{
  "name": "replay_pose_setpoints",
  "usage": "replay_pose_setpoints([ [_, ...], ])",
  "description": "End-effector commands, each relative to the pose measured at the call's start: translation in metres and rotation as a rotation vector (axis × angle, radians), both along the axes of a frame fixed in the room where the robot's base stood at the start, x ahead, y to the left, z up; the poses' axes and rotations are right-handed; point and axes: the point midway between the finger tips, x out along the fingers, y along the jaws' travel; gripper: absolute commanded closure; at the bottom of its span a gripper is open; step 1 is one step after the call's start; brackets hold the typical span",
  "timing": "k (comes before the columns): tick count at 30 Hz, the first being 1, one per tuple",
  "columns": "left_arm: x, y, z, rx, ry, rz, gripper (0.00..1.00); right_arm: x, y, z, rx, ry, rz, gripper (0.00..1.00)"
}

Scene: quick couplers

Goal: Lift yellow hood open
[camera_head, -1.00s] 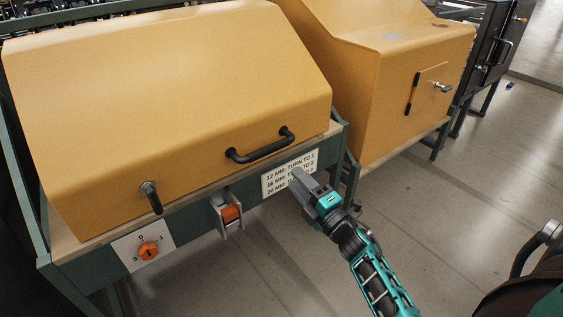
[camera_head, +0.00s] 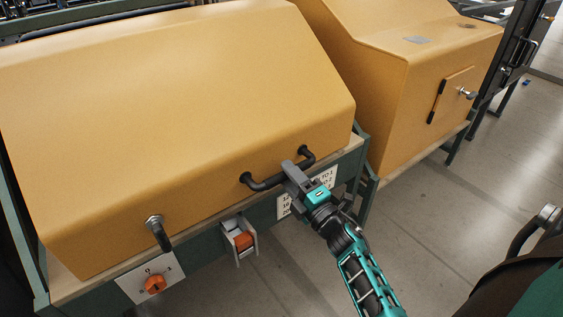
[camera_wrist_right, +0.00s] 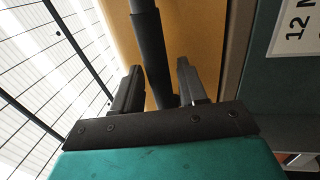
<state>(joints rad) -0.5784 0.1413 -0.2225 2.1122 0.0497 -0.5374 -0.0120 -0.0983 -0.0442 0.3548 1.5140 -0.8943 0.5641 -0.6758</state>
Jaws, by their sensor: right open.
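The yellow hood (camera_head: 180,100) is down over the machine in the head view. Its black bar handle (camera_head: 268,183) runs along the lower front, and a black latch lever (camera_head: 160,236) hangs at the front left. My right gripper (camera_head: 292,172) is at the right part of the handle. In the right wrist view the handle (camera_wrist_right: 153,55) passes between the two open fingers (camera_wrist_right: 158,88), with the hood's yellow face (camera_wrist_right: 195,35) behind it. The fingers stand on both sides of the bar and are not closed on it. My left gripper is not in view.
Below the hood are an orange rotary knob (camera_head: 155,284), an orange block in a metal bracket (camera_head: 243,241) and a white label (camera_head: 290,205), partly covered by my gripper. A second yellow enclosure (camera_head: 420,90) stands to the right. Open floor (camera_head: 430,230) lies at the right.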

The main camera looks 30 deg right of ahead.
Motion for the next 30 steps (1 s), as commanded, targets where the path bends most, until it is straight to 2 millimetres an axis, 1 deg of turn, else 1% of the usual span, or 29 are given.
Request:
replay_pose_setpoints([
  [14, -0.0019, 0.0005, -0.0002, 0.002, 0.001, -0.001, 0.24, -0.0007, 0.0028, 0.0020, -0.001, 0.000, -0.002, 0.58],
  [17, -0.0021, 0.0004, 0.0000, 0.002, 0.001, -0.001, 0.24, -0.0006, 0.0029, 0.0021, -0.001, 0.000, -0.002, 0.66],
  [27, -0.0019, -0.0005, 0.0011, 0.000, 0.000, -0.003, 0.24, -0.0006, 0.0029, 0.0022, -0.001, 0.000, -0.002, 0.98],
  [28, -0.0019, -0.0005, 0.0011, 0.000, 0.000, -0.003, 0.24, -0.0006, 0.0029, 0.0022, -0.001, 0.000, -0.002, 1.00],
  [30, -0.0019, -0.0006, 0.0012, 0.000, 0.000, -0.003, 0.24, -0.0005, 0.0028, 0.0022, -0.001, 0.000, -0.002, 1.00],
])
